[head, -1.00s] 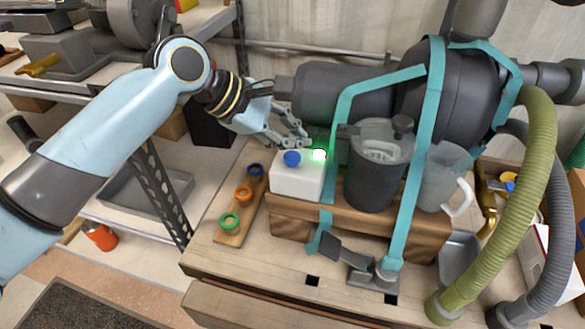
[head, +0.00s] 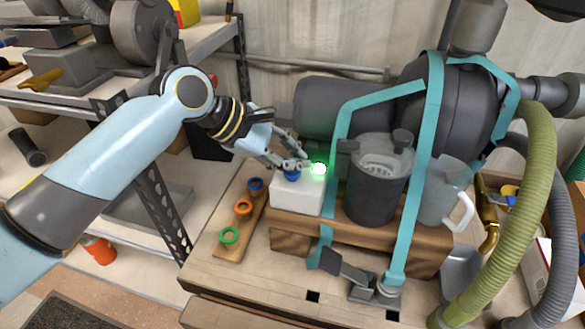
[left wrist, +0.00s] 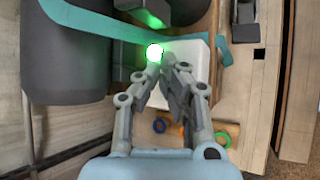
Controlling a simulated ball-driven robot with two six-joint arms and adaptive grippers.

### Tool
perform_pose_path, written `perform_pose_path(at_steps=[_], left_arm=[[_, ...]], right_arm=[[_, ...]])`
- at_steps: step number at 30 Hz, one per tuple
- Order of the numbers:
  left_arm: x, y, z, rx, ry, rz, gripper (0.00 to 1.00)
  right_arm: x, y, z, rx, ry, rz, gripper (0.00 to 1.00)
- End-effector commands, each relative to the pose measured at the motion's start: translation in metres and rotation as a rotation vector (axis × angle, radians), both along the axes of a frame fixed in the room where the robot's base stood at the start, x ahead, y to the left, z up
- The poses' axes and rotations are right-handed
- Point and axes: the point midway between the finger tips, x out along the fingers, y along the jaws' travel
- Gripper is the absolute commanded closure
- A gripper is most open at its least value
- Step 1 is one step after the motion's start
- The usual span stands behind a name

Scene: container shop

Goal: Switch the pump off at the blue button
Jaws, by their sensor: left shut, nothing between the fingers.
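The white control box (head: 297,198) stands on a wooden block in the head view, with a blue button (head: 291,176) and a lit green lamp (head: 319,169) on top. My left gripper (head: 299,165) is shut and empty, its fingertips just over the blue button and partly covering it. I cannot tell whether they touch it. In the left wrist view the shut fingertips (left wrist: 165,63) are close to the glowing green lamp (left wrist: 154,53), over the white box (left wrist: 199,58). The blue button is hidden there behind the fingers. My right gripper is not in view.
A dark grey pump (head: 455,110) with teal straps stands behind and right of the box. A dark canister (head: 375,190) and a clear jug (head: 440,200) are to the right. A wooden strip (head: 240,222) with blue, orange and green rings lies left of the box.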

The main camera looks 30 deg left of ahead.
Motion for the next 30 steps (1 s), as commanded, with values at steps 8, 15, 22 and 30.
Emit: perform_pose_path(at_steps=[8,15,22,30], left_arm=[[0.0,0.0,0.0,0.0,0.0,0.0,1.0],[0.0,0.0,0.0,0.0,0.0,0.0,1.0],[-0.0004,-0.0003,-0.0054,-0.001,0.003,0.0,1.0],[-0.0002,-0.0002,-0.009,0.0,0.0,0.0,1.0]], right_arm=[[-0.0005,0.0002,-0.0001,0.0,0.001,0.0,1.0],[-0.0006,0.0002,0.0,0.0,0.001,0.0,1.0],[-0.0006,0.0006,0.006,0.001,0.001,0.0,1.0],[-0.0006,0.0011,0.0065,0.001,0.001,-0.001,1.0]])
